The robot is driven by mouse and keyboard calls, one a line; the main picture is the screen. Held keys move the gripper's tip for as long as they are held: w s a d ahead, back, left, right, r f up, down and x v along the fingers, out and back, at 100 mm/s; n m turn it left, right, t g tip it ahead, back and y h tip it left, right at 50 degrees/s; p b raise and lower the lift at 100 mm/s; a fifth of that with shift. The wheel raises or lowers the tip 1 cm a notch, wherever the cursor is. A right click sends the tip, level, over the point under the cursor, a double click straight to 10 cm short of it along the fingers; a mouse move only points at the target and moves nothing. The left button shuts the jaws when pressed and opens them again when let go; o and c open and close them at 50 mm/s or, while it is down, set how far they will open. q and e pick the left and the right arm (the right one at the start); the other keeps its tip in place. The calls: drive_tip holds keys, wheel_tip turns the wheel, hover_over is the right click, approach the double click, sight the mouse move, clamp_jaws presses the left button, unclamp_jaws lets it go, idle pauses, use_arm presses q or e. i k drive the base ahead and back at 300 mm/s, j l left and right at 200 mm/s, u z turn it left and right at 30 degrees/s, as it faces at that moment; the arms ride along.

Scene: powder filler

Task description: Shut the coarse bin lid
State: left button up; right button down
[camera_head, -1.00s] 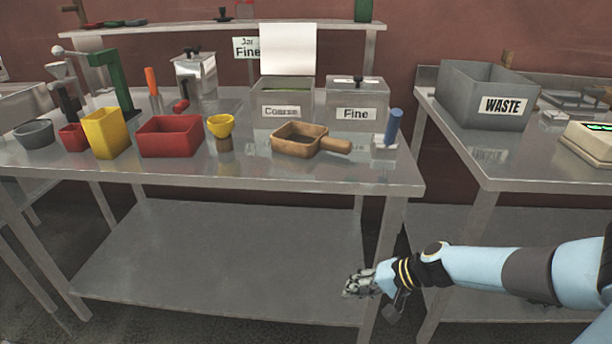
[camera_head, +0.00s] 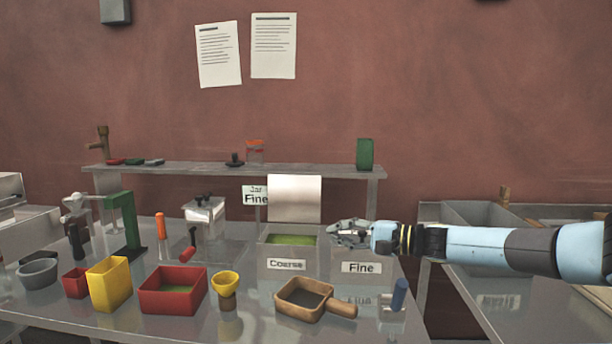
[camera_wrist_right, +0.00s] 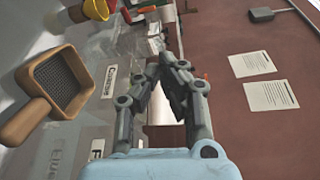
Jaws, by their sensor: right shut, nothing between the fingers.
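The coarse bin (camera_head: 287,264) is a clear box labelled "Coarse" with green powder inside, on the steel table in the head view. Its pale lid (camera_head: 294,198) stands raised upright at the back edge. My right gripper (camera_head: 338,234) is shut and empty, above the "Fine" bin (camera_head: 361,267) and just right of the coarse bin's opening. In the right wrist view the shut fingers (camera_wrist_right: 171,70) point toward the pale lid area, which they partly hide. My left gripper is not in view.
A wooden-handled sieve (camera_head: 305,299) and a blue-handled tool (camera_head: 399,295) stand in front of the bins. A red box (camera_head: 172,291) and yellow cup (camera_head: 225,284) are at left. A shelf (camera_head: 330,170) runs behind the bins.

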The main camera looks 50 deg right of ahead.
sight(292, 198)
drive_tip(key=i+l, duration=0.45)
drive_tip(key=l, duration=0.3)
drive_tip(key=i+l, duration=0.45)
drive_tip(key=l, duration=0.3)
